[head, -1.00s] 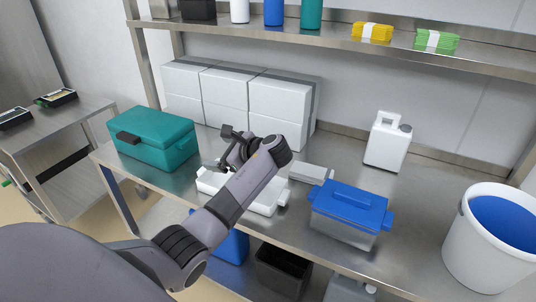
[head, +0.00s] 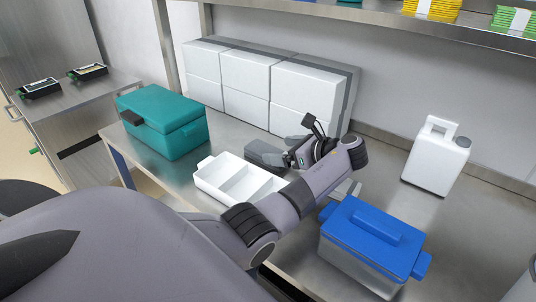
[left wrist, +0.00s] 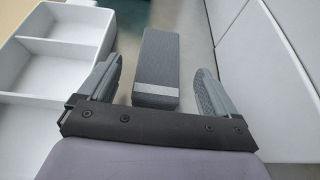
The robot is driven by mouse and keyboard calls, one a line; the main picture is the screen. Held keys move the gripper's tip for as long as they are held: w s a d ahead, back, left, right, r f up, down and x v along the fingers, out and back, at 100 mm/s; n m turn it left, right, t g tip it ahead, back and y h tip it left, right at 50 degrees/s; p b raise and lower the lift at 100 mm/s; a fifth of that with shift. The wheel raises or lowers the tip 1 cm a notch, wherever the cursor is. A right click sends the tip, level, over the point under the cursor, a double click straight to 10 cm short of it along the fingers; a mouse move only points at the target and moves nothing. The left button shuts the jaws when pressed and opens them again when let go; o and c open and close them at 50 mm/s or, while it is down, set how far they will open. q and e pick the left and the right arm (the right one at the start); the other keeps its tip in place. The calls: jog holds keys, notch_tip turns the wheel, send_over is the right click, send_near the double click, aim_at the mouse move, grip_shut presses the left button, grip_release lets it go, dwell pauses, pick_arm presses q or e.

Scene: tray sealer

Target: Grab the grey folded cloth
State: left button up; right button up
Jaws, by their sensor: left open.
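The grey folded cloth (head: 264,153) looks like a flat dark grey block lying on the steel table, between the white compartment tray (head: 205,178) and the white boxes. In the left wrist view the cloth (left wrist: 157,58) has a lighter band across its near end. My left gripper (head: 292,151) is open at the cloth's right end. In the left wrist view, the fingers of my left gripper (left wrist: 157,80) stand either side of the near end, with a gap visible on both sides. My right gripper is not in view.
White boxes (head: 247,80) stand close behind. A teal case (head: 165,125) is at the left, and a blue-lidded container (head: 365,245) is at front right. A light grey item (head: 345,190) lies partly behind my arm. A white jug (head: 436,155) stands at the right.

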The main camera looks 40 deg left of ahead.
aim_at(268, 150)
pick_arm(q)
jog(key=x, duration=0.4)
jog(key=shift+d+f+b, duration=0.15)
jog(key=shift+f+b, duration=0.1)
jog(key=shift+b, duration=0.05)
jog(key=c, duration=1.1)
jog(key=shift+o, duration=0.2)
jog(key=shift+r, duration=0.1)
